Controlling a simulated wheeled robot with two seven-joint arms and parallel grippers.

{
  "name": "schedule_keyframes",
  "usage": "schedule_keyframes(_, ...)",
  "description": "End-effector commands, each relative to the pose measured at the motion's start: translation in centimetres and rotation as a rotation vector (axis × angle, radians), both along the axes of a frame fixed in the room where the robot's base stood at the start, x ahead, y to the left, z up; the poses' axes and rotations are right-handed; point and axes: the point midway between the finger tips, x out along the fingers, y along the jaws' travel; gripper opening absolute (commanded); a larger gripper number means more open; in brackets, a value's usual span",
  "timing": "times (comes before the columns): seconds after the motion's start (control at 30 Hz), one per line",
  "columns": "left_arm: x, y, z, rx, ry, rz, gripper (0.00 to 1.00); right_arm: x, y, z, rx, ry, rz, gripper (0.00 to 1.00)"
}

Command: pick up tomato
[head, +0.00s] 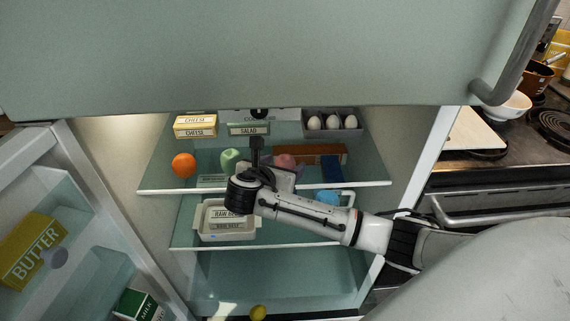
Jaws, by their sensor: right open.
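My right arm reaches from the right into an open fridge. My right gripper (256,146) is open in front of the upper glass shelf (350,184), with its fingers pointing into the fridge. A pinkish-red rounded thing (286,160), perhaps the tomato, sits on that shelf just right of the gripper. The gripper and wrist partly hide it, and I cannot tell whether they touch it. An orange round fruit (183,165) sits on the same shelf at the left, apart from the gripper. My left gripper is not in view.
A green pepper-like thing (230,160) stands just left of the gripper. Cheese (195,126), salad (248,129) and an egg tray (333,135) are behind. A raw beef tub (229,234) sits below. The freezer door (270,55) overhangs above; the fridge door (95,215) is open left.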

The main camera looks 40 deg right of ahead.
Motion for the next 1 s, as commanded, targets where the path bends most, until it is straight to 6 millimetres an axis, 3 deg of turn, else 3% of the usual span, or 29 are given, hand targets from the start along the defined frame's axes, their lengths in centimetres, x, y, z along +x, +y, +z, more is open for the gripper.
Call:
schedule_keyframes(0.2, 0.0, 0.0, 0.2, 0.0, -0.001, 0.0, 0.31, 1.1, -1.7, -1.1, -0.001, 0.0, -0.002, 0.65)
schedule_keyframes(0.43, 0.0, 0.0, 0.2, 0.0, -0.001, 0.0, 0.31, 1.2, -1.7, -1.2, 0.001, -0.001, 0.0, 0.65)
schedule_keyframes(0.7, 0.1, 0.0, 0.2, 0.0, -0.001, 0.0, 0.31, 1.2, -1.7, -1.2, 0.001, -0.001, 0.0, 0.19)
schedule_keyframes(1.0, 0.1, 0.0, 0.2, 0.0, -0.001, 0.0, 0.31, 1.2, -1.7, -1.0, 0.001, -0.002, 0.0, 0.19)
